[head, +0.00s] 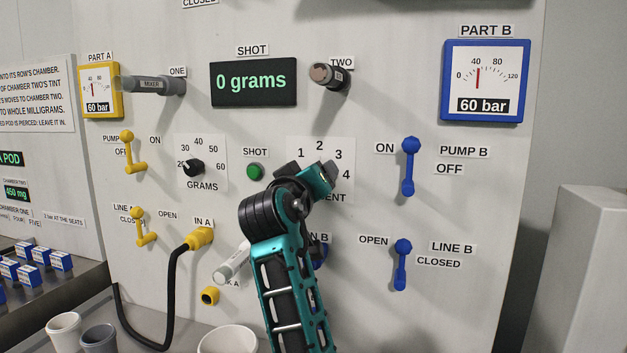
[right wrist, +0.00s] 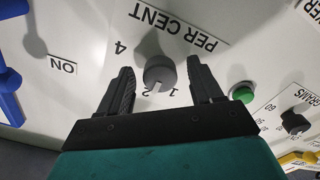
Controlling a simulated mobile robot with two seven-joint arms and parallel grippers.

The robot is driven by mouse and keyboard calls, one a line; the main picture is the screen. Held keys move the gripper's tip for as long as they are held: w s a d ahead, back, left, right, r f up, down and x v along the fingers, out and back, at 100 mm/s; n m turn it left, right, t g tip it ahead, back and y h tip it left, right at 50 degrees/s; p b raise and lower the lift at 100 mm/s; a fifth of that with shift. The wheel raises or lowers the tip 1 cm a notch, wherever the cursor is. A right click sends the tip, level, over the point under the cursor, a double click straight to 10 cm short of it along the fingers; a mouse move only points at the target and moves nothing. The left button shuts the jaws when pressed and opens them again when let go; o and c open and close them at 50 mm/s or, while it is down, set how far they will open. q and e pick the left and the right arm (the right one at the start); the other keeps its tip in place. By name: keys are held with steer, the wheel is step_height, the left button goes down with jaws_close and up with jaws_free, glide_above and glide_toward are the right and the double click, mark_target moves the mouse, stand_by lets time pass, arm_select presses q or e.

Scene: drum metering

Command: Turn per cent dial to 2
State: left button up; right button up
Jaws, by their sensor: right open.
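The per cent dial (right wrist: 160,72) is a round grey knob on the white panel, seen upside down in the right wrist view. Its pale mark points down, around the 1 and 2; I cannot tell exactly which. My right gripper (right wrist: 160,78) is open, with one black finger on each side of the dial and gaps visible between fingers and knob. In the head view the right gripper (head: 308,172) covers the dial, leaving the numbers 1 to 4 of its scale plate (head: 320,147) showing around it. My left gripper is in no view.
A green shot button (head: 255,172) and the black grams dial (head: 191,167) are left of the gripper. The blue pump B lever (head: 409,165) is to the right. The shot display (head: 253,82) reads 0 grams. A black hose (head: 172,290) hangs lower left.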

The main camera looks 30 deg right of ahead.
steer(key=b+v, duration=0.1)
steer(key=v, duration=1.2)
